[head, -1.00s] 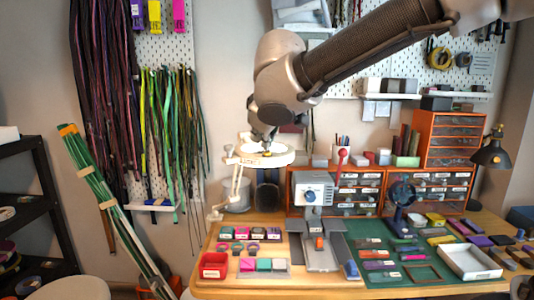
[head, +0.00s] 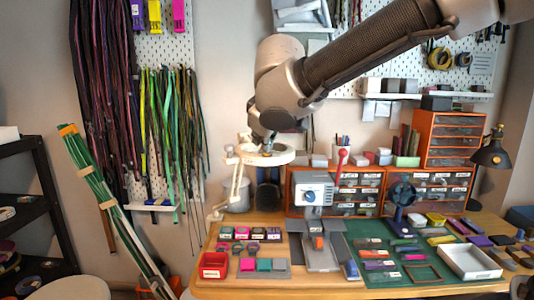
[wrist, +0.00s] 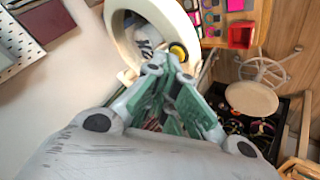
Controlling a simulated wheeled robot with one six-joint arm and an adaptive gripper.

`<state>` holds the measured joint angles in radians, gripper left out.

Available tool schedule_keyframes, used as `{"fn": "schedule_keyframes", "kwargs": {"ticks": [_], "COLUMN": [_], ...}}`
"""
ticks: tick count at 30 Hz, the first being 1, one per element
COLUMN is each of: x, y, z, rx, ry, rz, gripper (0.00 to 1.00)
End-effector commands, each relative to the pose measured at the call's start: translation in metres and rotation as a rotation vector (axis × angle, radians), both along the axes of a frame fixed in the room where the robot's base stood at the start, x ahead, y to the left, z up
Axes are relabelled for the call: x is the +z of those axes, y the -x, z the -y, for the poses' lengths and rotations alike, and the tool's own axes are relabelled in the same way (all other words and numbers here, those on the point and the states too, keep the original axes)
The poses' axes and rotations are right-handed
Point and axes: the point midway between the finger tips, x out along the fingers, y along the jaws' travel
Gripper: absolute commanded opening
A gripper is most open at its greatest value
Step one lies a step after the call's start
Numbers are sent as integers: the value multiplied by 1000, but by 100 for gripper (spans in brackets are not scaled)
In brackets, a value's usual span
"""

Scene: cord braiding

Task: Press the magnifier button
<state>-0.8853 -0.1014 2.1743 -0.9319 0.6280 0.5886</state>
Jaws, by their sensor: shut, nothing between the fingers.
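The magnifier (head: 285,158) is a white ring on a jointed white arm, held above the left part of the workbench. It also shows in the wrist view (wrist: 121,42). Its button (wrist: 178,52), a yellow cap in a dark surround, sits on the ring's rim in the wrist view. My gripper (wrist: 168,62) is shut and empty, its fingertips right beside the button in that view. I cannot tell whether they touch it. In the head view my gripper (head: 267,147) points down at the ring, and the button is too small to make out there.
A red bin (head: 214,265) and several cord spools stand on the bench below. A grey machine with a dial (head: 313,195) stands right of the magnifier, before orange drawers (head: 440,140). Hanging cords (head: 175,130) cover the left wall.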

Motion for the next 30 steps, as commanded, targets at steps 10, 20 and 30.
{"fn": "schedule_keyframes", "kwargs": {"ticks": [10, 20, 30], "x": [15, 16, 46], "y": [0, 0, 0], "z": [0, 0, 0], "rx": [-1, 0, -1], "ry": [-2, 0, -2], "rz": [0, 0, 2], "gripper": [0, 0, 0]}}
